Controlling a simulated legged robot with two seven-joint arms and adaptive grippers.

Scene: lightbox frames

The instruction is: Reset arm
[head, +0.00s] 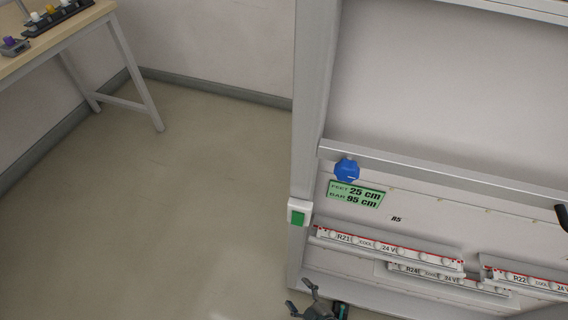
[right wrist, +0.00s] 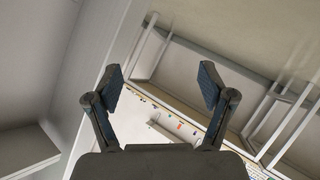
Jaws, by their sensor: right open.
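My right gripper (head: 312,296) shows at the bottom edge of the head view, in front of the lower left part of the lightbox frame (head: 308,120). In the right wrist view the same gripper (right wrist: 161,88) has its two fingers spread apart with nothing between them. It is open and empty. My left gripper is in neither view.
The frame carries a blue knob (head: 346,170), a green button (head: 297,217), a green label (head: 356,195) and light strips such as R21 (head: 385,247). A table (head: 75,35) with small items stands at the upper left. The floor (head: 170,210) between is clear.

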